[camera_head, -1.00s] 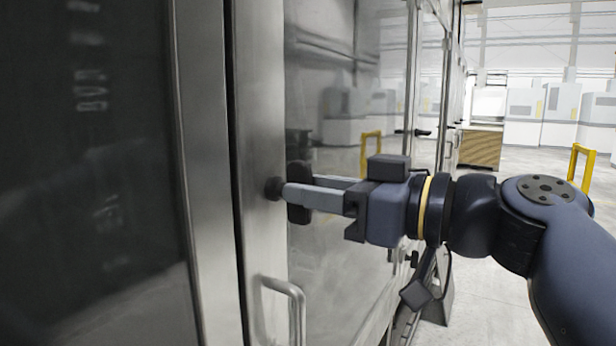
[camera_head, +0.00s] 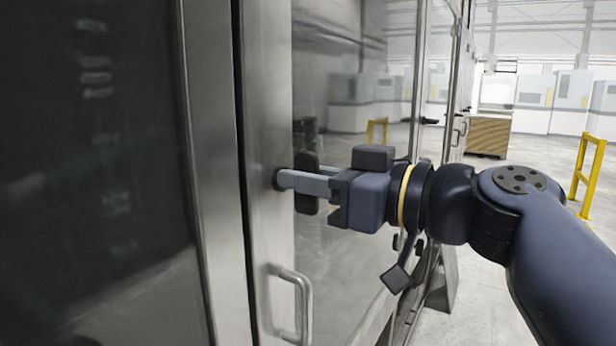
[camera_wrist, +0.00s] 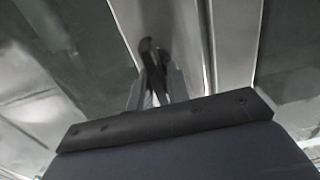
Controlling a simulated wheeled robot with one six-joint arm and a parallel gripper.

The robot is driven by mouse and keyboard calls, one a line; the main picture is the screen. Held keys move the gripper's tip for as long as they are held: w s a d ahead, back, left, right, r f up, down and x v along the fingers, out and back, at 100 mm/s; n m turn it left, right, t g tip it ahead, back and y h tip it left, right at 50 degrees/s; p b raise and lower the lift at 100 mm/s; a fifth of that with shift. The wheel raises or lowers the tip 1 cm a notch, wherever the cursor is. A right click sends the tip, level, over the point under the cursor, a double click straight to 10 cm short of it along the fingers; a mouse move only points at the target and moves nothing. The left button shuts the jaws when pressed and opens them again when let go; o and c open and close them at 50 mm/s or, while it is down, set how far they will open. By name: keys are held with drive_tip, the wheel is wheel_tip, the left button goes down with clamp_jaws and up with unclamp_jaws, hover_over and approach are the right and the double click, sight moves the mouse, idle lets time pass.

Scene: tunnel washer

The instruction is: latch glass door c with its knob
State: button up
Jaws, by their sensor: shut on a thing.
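My gripper (camera_head: 308,180) reaches in from the right, with its fingers shut on a dark knob (camera_head: 307,201). The knob stands out from the steel door frame, and its long dark grip appears upright in the head view. The near finger hides its middle. In the wrist view my gripper (camera_wrist: 157,82) also has the dark knob (camera_wrist: 147,46) between its fingertips. The glass door (camera_head: 345,255) runs back to the right behind my gripper. No letter on it is readable, and I cannot tell whether the latch is engaged.
A steel bar handle (camera_head: 303,305) sits on the frame below the knob. A dark glass panel (camera_head: 90,190) fills the left. More knobs and handles line the washer farther back. Open floor lies to the right, with a yellow rail (camera_head: 590,180) and a wooden crate (camera_head: 487,135).

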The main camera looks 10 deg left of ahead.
drive_tip(key=shift+m, duration=0.3)
clamp_jaws()
drive_tip(key=m+b, duration=0.2)
drive_tip(key=shift+w+f+m, duration=0.1)
drive_tip(key=shift+f+m, duration=0.05)
drive_tip(key=shift+m, duration=0.15)
drive_tip(key=m+b, duration=0.1)
drive_tip(key=m, duration=0.4)
drive_tip(key=shift+w+d, duration=0.1)
drive_tip(key=shift+w+f+m+p, duration=0.1)
drive_tip(key=shift+m+p, duration=0.25)
drive_tip(key=shift+m, duration=2.1)
drive_tip(key=shift+w+f+m+p, duration=0.1)
drive_tip(key=shift+m+p, duration=0.25)
drive_tip(key=shift+m, duration=2.1)
drive_tip(key=o, duration=0.7)
unclamp_jaws()
